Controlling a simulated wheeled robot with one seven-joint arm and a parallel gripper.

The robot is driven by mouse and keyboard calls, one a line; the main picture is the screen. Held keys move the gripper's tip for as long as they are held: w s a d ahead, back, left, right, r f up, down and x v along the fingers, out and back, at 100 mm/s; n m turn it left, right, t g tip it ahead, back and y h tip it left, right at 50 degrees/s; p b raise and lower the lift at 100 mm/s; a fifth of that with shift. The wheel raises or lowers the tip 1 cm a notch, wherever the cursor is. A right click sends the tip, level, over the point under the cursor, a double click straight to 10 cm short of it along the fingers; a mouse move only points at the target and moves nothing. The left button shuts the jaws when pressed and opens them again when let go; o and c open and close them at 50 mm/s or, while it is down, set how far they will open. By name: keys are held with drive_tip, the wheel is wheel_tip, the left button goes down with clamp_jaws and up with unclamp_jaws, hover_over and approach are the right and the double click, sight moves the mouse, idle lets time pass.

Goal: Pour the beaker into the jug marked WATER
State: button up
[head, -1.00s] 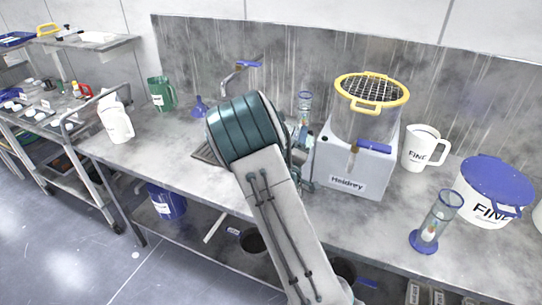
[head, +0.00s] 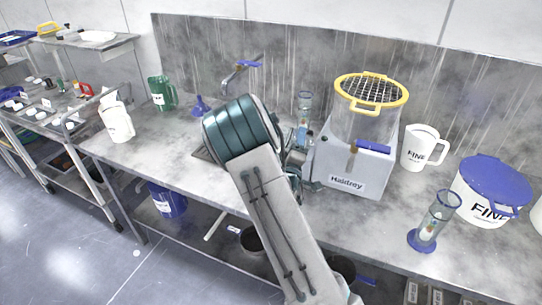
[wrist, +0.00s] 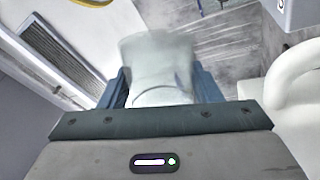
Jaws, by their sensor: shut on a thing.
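My gripper (wrist: 162,90) is shut on a pale, translucent beaker (wrist: 160,62), which shows between its two blue-grey fingers in the wrist view. In the head view my own arm hides most of the gripper and the beaker. A green jug (head: 161,92) with a white label stands at the back left of the bench. A white jug (head: 117,122) with a label stands at the left front. Neither label is readable, so I cannot tell which jug is marked WATER.
A grey machine marked Haidrey (head: 350,170) with a yellow-rimmed mesh top is close right of my arm. A clear cylinder (head: 304,103) shows behind my arm; another (head: 434,218) stands front right. A blue-lidded tub (head: 485,205) is at right. A tap (head: 235,75) and blue funnel (head: 199,106) are behind.

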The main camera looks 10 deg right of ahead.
sight(285, 146)
drive_tip(key=shift+w+a+r+n+t+y, duration=0.15)
drive_tip(key=shift+a+r+n, duration=0.15)
drive_tip(key=shift+n, duration=0.25)
drive_tip(key=shift+w+a+r+n+t+y, duration=0.15)
drive_tip(key=shift+a+n, duration=0.2)
drive_tip(key=shift+n, duration=0.2)
drive_tip(key=shift+w+a+r+n+t+y+p, duration=0.15)
drive_tip(key=shift+r+n+y, duration=0.15)
drive_tip(key=shift+n, duration=0.45)
drive_tip(key=shift+s+a+r+n+t+y+p, duration=0.15)
drive_tip(key=shift+r+n+y, duration=0.15)
drive_tip(key=shift+n, duration=0.4)
drive_tip(key=shift+w+a+r+n+y+p, duration=0.1)
drive_tip(key=shift+a+r+n+y+p, duration=0.15)
drive_tip(key=shift+n, duration=0.5)
idle(0.8)
drive_tip(key=shift+w+a+f+n+y+b, duration=0.1)
drive_tip(key=shift+a+f+n+y+b, duration=0.15)
drive_tip(key=shift+n, duration=0.5)
drive_tip(key=shift+w+a+f+n+y+b, duration=0.1)
drive_tip(key=shift+f+n+y+b, duration=0.25)
drive_tip(key=shift+n, duration=0.35)
drive_tip(key=shift+w+a+f+n+y+b, duration=0.1)
drive_tip(key=shift+a+f+n+y, duration=0.2)
drive_tip(key=shift+n, duration=0.45)
idle(0.5)
drive_tip(key=shift+a+r+n, duration=0.1)
drive_tip(key=shift+a+n, duration=0.05)
drive_tip(key=shift+n, duration=0.55)
